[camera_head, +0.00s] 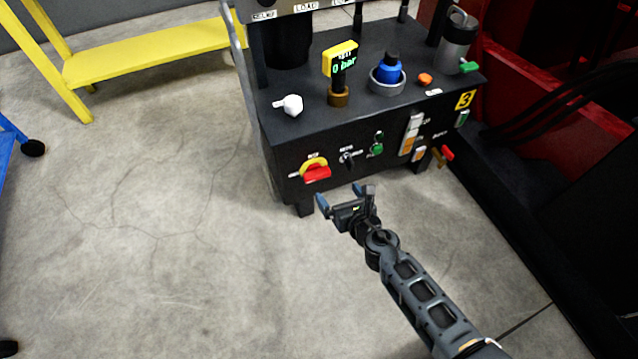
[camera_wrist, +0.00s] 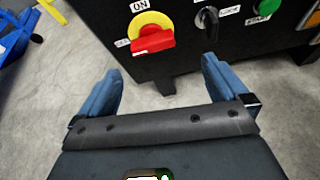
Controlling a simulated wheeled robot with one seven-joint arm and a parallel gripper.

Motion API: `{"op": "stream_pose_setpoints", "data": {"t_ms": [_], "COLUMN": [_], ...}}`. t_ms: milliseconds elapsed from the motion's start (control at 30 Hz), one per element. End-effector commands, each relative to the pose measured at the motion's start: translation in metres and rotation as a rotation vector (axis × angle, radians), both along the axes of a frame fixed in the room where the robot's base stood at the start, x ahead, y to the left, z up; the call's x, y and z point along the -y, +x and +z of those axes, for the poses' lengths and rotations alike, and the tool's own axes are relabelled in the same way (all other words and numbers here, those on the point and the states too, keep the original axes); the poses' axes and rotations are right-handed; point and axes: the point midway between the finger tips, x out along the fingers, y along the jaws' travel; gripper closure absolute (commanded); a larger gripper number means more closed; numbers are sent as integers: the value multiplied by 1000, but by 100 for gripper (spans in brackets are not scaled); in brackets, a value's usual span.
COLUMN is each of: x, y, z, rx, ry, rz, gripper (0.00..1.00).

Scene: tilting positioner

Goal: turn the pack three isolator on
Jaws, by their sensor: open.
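In the wrist view the red handle (camera_wrist: 153,41) lies roughly level, slightly tilted, with an "ON" label (camera_wrist: 139,5) above the yellow plate (camera_wrist: 150,22). My gripper (camera_head: 340,197) is open and empty, in front of and below the panel. In the wrist view its blue fingers (camera_wrist: 160,78) are spread wide, apart from the handle.
Right of the isolator are a black selector switch (camera_head: 348,159), a green start button (camera_head: 377,149) and a red-handled valve (camera_head: 447,153). A yellow bench (camera_head: 150,50) stands at the back left. A red machine (camera_head: 590,90) is at right. The floor (camera_head: 150,230) at left is clear.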

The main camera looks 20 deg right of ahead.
Motion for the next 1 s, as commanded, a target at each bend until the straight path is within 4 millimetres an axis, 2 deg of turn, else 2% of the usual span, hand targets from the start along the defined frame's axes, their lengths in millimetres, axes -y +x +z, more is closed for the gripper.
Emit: {"op": "stream_pose_setpoints", "data": {"t_ms": [33,167,333,700,1000], "x": [-7,-14,-15,-14,-15], "y": [9,19,33,79,91], "z": [-8,-12,-19,-38,-41], "rx": [-2,-5,-5,-4,-6], "ry": [-36,-93,-98,-95,-96], "rz": [16,41,42,40,42], "gripper": [0,0,0,0,0]}}
